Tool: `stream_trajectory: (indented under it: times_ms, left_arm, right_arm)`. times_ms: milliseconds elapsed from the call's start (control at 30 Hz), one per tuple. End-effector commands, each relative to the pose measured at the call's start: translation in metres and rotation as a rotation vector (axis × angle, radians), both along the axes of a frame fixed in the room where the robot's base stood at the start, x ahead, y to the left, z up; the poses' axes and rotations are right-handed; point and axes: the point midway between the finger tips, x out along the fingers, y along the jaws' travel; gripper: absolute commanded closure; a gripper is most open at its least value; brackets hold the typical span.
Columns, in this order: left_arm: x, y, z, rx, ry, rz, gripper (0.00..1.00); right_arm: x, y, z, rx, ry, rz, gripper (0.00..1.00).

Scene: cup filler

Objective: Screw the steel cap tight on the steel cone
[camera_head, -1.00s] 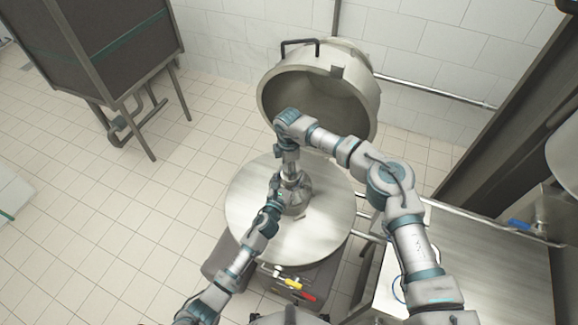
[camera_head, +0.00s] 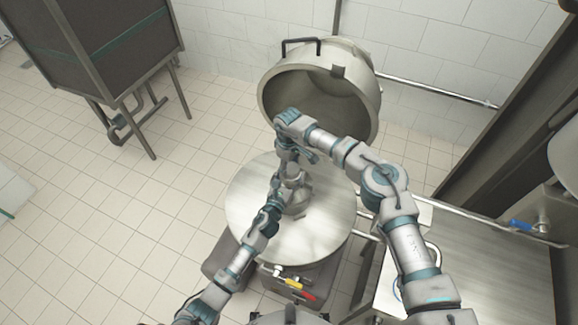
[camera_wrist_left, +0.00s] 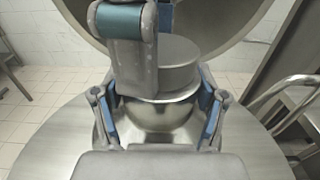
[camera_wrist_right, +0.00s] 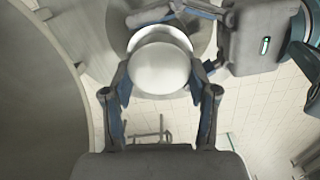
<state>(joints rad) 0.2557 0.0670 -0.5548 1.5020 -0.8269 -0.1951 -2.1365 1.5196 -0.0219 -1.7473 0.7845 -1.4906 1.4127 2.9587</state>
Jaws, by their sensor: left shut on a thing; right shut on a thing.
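The steel cone (camera_wrist_left: 160,125) stands on the round steel plate (camera_head: 325,225); its rounded lower body shows between the fingers of my left gripper (camera_wrist_left: 160,112) in the left wrist view. My left gripper is shut on the cone from the side. The steel cap (camera_wrist_left: 182,62), a short flat-topped cylinder, sits over the cone and looks upright. My right gripper (camera_wrist_right: 161,72) points down from above and is shut on the cap, whose round top shows in the right wrist view (camera_wrist_right: 158,68). The joint between cap and cone is partly hidden, so I cannot tell if a gap is there.
A large open steel lid (camera_head: 345,65) tilts up behind the plate, close to my right arm. A dark cabinet on legs (camera_head: 95,45) stands at the back left. A steel counter (camera_head: 490,285) is at the right. Coloured valve handles (camera_head: 293,283) sit below the plate's front edge.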

Motion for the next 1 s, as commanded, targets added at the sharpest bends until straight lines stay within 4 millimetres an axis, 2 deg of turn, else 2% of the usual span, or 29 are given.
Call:
stream_trajectory:
  times_ms: [167, 200, 267, 300, 667, 1000]
  left_arm:
    - [-0.001, 0.0, -0.005, 0.005, 0.009, 0.001, 1.0]
    - [-0.001, 0.0, -0.005, 0.005, 0.009, 0.001, 1.0]
    - [-0.001, 0.0, -0.005, 0.005, 0.009, 0.001, 1.0]
    - [-0.001, 0.0, -0.005, 0.005, 0.009, 0.001, 1.0]
    - [0.0, 0.0, -0.005, 0.004, 0.008, 0.0, 1.0]
    - [0.0, 0.0, -0.005, 0.003, 0.007, 0.0, 1.0]
  right_arm:
    - [0.0, 0.003, 0.004, 0.006, -0.002, 0.006, 0.97]
    - [0.0, 0.003, 0.004, 0.006, -0.003, 0.006, 0.34]
    - [0.0, 0.003, 0.004, 0.006, -0.002, 0.006, 0.19]
    - [0.0, 0.003, 0.004, 0.006, -0.002, 0.006, 0.17]
    - [0.001, 0.001, 0.004, 0.003, -0.002, 0.007, 0.17]
    - [0.001, 0.001, 0.043, 0.002, -0.002, 0.006, 0.17]
